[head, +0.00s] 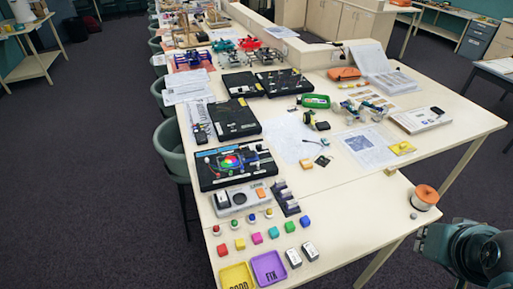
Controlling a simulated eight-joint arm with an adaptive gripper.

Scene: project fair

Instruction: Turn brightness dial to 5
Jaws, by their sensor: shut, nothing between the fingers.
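The brightness dial cannot be picked out for certain, and no scale or setting can be read. A black board (210,179) with a lit, multicoloured round display (229,161) lies on the near left of the long table. Just in front of it is a grey panel (249,207) with a round dark part near its middle, which may be a dial, and an orange part at its right. My arm shows only as teal and dark links at the bottom right corner, off the table's right side. My gripper's fingers do not show.
Coloured buttons and cubes, a yellow tray (238,278), a purple tray (269,270) and two small white-and-black blocks stand on the near table (345,215). A dark stepped rack (285,198) stands right of the grey panel. An orange spool (425,197) is near the right edge. The table's near right part is clear.

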